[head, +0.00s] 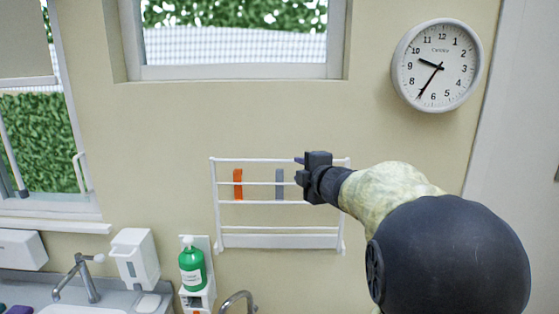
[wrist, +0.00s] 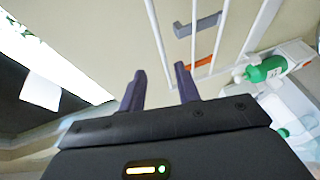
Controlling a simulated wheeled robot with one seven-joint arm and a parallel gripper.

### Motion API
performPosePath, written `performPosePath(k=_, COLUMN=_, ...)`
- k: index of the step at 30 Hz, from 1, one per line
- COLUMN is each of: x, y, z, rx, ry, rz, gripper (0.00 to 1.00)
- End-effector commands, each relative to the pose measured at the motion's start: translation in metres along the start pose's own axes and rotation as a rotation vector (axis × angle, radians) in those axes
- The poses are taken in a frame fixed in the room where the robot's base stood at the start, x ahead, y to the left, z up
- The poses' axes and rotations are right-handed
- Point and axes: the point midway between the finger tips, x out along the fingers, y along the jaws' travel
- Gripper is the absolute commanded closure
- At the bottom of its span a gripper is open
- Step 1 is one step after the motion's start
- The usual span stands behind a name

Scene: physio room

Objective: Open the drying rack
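The white drying rack (head: 280,239) is mounted on the beige wall, with several thin horizontal bars; it looks folded flat against the wall. An orange clip or strip (head: 238,184) and a grey one (head: 279,184) hang on its upper bars. My gripper (head: 299,170) is at the rack's upper right part, in front of the bars. In the wrist view the two fingers of my gripper (wrist: 160,82) are apart with nothing between them. The rack's white bars (wrist: 222,40) run just beyond the fingertips, and the grey piece (wrist: 197,25) shows there. I cannot tell whether a finger touches a bar.
Below the rack are a green pump bottle (head: 192,265) in a wall holder, a white dispenser (head: 135,257) and a sink tap (head: 82,279). A window (head: 235,72) is above, and a round clock (head: 437,65) hangs at upper right. The wall left of the rack is clear.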

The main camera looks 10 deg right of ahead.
Motion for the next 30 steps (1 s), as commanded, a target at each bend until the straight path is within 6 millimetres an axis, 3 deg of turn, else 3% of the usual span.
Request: performPosePath(k=30, x=0.134, y=0.002, z=0.0, rx=0.0, ry=-0.001, rz=-0.002, gripper=0.67)
